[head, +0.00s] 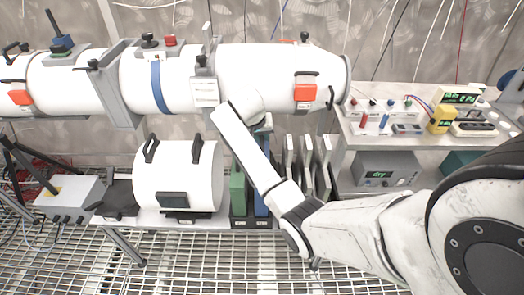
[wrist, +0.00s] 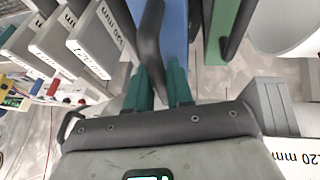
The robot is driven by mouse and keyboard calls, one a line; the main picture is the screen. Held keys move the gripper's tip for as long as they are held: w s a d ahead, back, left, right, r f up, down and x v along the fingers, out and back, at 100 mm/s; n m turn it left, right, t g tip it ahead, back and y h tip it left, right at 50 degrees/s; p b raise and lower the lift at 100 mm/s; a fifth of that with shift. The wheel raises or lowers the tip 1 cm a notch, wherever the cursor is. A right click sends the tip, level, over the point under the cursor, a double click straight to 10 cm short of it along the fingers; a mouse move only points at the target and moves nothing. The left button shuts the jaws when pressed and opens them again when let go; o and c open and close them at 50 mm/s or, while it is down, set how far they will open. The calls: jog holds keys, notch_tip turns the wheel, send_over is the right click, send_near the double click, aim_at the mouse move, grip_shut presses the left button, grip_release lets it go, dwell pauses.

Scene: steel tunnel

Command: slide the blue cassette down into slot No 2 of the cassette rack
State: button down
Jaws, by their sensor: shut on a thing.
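The blue cassette (head: 262,204) shows in the head view as a narrow strip beside my forearm, low at the dark cassette rack (head: 239,222). In the wrist view the blue cassette (wrist: 176,32) extends away beyond my fingers. My gripper (wrist: 160,88) has its teal fingers closed around a dark curved handle (wrist: 150,38) on the cassette. My arm hides the gripper and most of the cassette in the head view. A green cassette (head: 237,188) stands upright just left of the blue one. It also shows in the wrist view (wrist: 222,28). I cannot read slot numbers or tell the seating depth.
Several grey plates (head: 307,165) stand right of the rack; the wrist view shows "120 mm" on them. A white cylinder (head: 178,175) lies left. The big white tube (head: 275,70) runs behind and above. An instrument shelf (head: 420,135) stands right. The grating floor (head: 200,260) is clear.

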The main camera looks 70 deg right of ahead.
notch_tip(320, 180, down, 7)
dwell(0.5)
jog(key=c, duration=1)
grip_release()
jog(key=shift+f, duration=0.1)
